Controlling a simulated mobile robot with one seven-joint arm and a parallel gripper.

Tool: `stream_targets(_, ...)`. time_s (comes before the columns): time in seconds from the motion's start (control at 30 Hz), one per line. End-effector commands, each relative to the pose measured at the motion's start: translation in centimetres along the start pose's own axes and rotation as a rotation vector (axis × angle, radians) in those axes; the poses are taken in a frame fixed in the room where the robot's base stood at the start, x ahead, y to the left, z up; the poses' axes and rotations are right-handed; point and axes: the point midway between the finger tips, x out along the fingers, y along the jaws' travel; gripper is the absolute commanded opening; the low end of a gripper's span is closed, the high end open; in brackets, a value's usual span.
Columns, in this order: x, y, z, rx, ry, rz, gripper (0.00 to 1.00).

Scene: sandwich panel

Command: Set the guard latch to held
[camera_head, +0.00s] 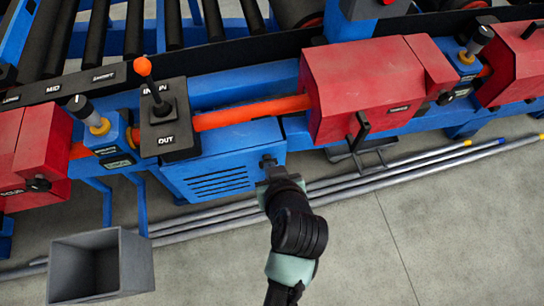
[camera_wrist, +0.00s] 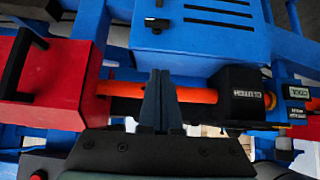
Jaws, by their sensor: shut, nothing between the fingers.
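No label reading guard latch is legible, so I cannot tell which control it is. A black knob on a yellow collar (camera_head: 97,121) stands on a small blue box at the left, and a similar knob (camera_head: 477,42) stands at the right; their small labels are unreadable. A small dark fitting (camera_head: 268,161) sits at the right end of a slotted blue cover; it also shows in the wrist view (camera_wrist: 157,24). My gripper (camera_head: 268,178) is shut and empty, in front of that cover's right end. Its fingers (camera_wrist: 161,98) overlap the orange bar in the wrist view.
An orange-ball lever (camera_head: 143,67) rises from a black box marked OUT (camera_head: 169,140). Red hoods (camera_head: 360,85) with black handles line the orange bar (camera_head: 250,112). Grey pipes (camera_head: 400,168) and a grey bin (camera_head: 125,262) are on the floor. Floor at lower right is clear.

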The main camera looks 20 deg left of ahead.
Motion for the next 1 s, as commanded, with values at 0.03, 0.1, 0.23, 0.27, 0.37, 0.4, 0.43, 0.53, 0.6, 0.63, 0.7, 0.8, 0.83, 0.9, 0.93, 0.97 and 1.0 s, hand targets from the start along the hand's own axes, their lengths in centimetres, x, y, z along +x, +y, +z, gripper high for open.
stream_targets(0.03,0.1,-0.2,0.5,-0.001,-0.009,-0.007,0.00)
stream_targets(0.1,0.1,-0.3,0.6,-0.001,-0.012,-0.010,0.00)
stream_targets(0.23,0.1,-0.3,0.5,-0.001,-0.011,-0.009,0.00)
stream_targets(0.27,0.1,-0.3,0.5,-0.001,-0.010,-0.009,0.00)
stream_targets(0.37,0.2,-0.2,0.5,0.000,-0.009,-0.008,0.00)
stream_targets(0.4,0.3,-0.2,0.5,0.000,-0.009,-0.008,0.00)
stream_targets(0.43,0.5,-0.2,0.4,0.000,-0.009,-0.008,0.00)
stream_targets(0.53,1.5,-0.3,0.5,0.000,-0.009,-0.009,0.00)
stream_targets(0.6,2.6,-0.3,0.5,0.000,-0.008,-0.010,0.00)
stream_targets(0.63,3.2,-0.3,0.5,0.000,-0.009,-0.010,0.00)
stream_targets(0.7,4.6,-0.3,0.5,0.000,-0.008,-0.009,0.00)
stream_targets(0.8,6.7,-0.3,0.5,-0.001,-0.009,-0.010,0.00)
stream_targets(0.83,7.3,-0.3,0.6,-0.001,-0.009,-0.010,0.00)
stream_targets(0.9,8.7,-0.3,0.6,-0.001,-0.010,-0.009,0.00)
stream_targets(0.93,9.2,-0.3,0.5,-0.001,-0.008,-0.009,0.00)
stream_targets(0.97,9.8,-0.3,0.6,-0.001,-0.008,-0.008,0.00)
stream_targets(1.0,10.4,-0.3,0.6,-0.001,-0.009,-0.008,0.00)
